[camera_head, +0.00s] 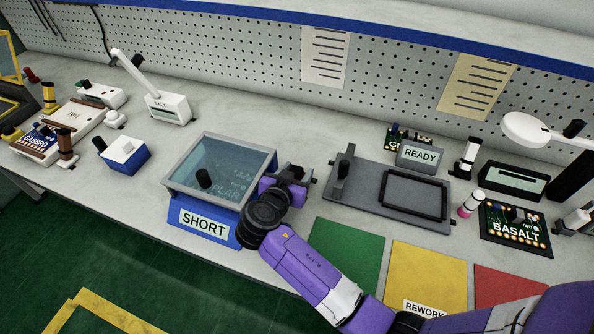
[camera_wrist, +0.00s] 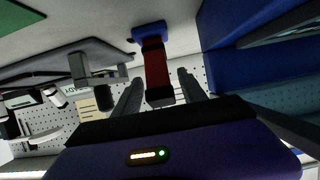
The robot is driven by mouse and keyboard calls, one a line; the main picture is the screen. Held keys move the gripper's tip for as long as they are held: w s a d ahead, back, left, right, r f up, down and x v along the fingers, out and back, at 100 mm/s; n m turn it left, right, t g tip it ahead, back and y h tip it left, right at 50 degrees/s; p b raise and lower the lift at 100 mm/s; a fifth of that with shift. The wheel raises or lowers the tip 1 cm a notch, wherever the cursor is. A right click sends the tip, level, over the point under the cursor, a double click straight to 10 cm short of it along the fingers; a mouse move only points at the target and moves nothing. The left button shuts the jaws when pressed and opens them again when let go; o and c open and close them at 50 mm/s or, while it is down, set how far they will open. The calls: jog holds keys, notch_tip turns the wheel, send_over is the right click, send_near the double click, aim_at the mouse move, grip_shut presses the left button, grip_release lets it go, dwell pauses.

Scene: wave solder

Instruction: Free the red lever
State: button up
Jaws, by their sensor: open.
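In the wrist view a red lever (camera_wrist: 156,68) with a dark end stands out from a blue mount (camera_wrist: 149,31) on the pale bench surface. My gripper (camera_wrist: 160,79) is open, with one finger on each side of the lever's dark end. Gaps show on both sides, and I cannot tell how deep the lever lies between the fingers. In the head view my gripper (camera_head: 290,178) is at the right side of the blue SHORT box (camera_head: 205,225), and I cannot make out the lever there; my gripper and arm cover that area.
The SHORT box has a clear lid (camera_head: 222,165) with a dark knob. A grey fixture plate (camera_head: 372,198) lies to the right of my gripper. Green (camera_head: 345,255), yellow (camera_head: 430,272) and red (camera_head: 505,287) mats lie along the front. Bare bench shows behind the box.

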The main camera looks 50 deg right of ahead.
grip_shut()
dwell(1.4)
